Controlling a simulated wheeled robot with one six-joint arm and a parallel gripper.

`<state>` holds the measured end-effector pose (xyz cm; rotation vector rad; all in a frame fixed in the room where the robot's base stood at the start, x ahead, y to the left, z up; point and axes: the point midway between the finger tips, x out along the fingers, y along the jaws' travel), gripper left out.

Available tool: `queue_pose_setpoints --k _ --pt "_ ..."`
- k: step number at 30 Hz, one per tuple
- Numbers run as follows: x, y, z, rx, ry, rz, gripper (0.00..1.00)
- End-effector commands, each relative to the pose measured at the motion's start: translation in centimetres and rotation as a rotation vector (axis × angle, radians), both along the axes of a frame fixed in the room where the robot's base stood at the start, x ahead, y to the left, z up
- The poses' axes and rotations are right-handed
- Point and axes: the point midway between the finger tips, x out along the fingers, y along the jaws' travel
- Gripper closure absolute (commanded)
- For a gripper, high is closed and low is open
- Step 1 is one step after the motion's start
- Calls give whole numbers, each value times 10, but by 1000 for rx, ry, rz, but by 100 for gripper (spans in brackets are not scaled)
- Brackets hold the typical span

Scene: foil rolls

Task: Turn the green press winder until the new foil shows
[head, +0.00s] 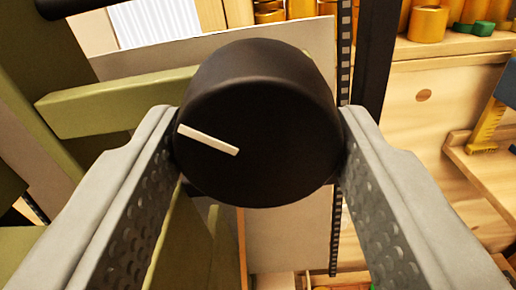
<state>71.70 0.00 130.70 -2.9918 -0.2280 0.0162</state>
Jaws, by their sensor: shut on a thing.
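A round black knob (262,125) with a white pointer line fills the middle of the head view. The pointer line runs from near the knob's centre toward its left edge and tilts slightly up at its outer end. My gripper (258,140) is shut on the knob, with one grey finger touching its left side and the other its right side. Green press parts (115,103) show behind and to the left. A pale sheet (290,240) lies behind the knob, with a dark perforated strip (335,235) along its right edge; whether it is new foil I cannot tell.
A dark upright post (376,55) stands right of the knob. Gold-coloured rolls (428,24) and a small green object (474,29) sit on a wooden shelf at the upper right. A yellow toothed piece (487,130) is at the far right.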

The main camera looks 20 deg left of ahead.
Motion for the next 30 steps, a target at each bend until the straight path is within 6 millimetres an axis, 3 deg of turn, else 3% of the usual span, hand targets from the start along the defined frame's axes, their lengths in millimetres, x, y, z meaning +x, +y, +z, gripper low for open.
queue_pose_setpoints --k 30 --pt "0 2 1 934 143 0 75"
